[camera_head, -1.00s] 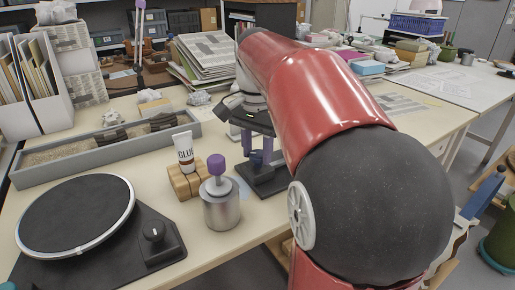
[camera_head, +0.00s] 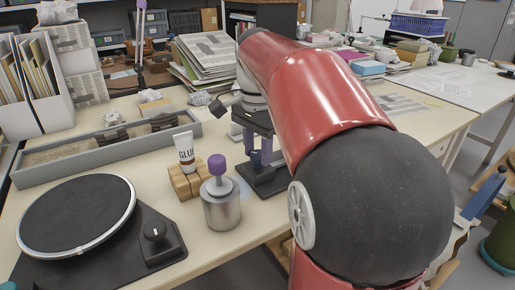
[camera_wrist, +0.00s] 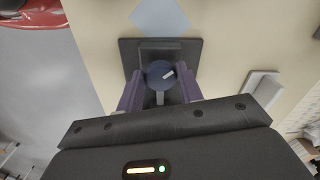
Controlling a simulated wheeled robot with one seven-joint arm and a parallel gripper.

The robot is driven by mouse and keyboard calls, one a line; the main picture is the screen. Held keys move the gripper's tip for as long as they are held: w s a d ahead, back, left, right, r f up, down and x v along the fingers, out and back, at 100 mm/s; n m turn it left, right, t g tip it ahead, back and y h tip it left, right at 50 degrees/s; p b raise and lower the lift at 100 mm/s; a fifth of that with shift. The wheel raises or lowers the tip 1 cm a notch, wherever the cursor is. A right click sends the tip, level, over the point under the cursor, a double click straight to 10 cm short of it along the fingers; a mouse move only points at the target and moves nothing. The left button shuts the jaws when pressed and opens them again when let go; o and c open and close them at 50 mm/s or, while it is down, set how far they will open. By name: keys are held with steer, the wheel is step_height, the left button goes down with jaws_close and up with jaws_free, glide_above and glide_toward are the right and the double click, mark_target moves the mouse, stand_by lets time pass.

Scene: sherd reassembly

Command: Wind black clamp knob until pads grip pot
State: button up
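The clamp's round dark knob (camera_wrist: 158,75) with a pale pointer mark shows in the wrist view, above a dark square base (camera_wrist: 132,50). The base also shows in the head view (camera_head: 268,186) at the table's front edge. My gripper (camera_wrist: 160,76) points down at the clamp. Its two purple fingers stand apart, one on each side of the knob, with a narrow gap visible beside it. I cannot make out the pads or a pot held in the clamp.
Left of the clamp stand a purple-topped metal jar (camera_head: 221,207), a wooden block (camera_head: 183,184) with a glue tube (camera_head: 185,150), and a black turntable (camera_head: 75,215). A long grey sand tray (camera_head: 60,172) lies behind. Stacked papers (camera_head: 207,62) stand at the back.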

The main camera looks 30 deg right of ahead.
mark_target(257, 154)
steer(key=o, duration=0.4)
step_height(257, 154, up, 8)
steer(key=shift+f, duration=0.1)
stand_by(0.4)
stand_by(0.3)
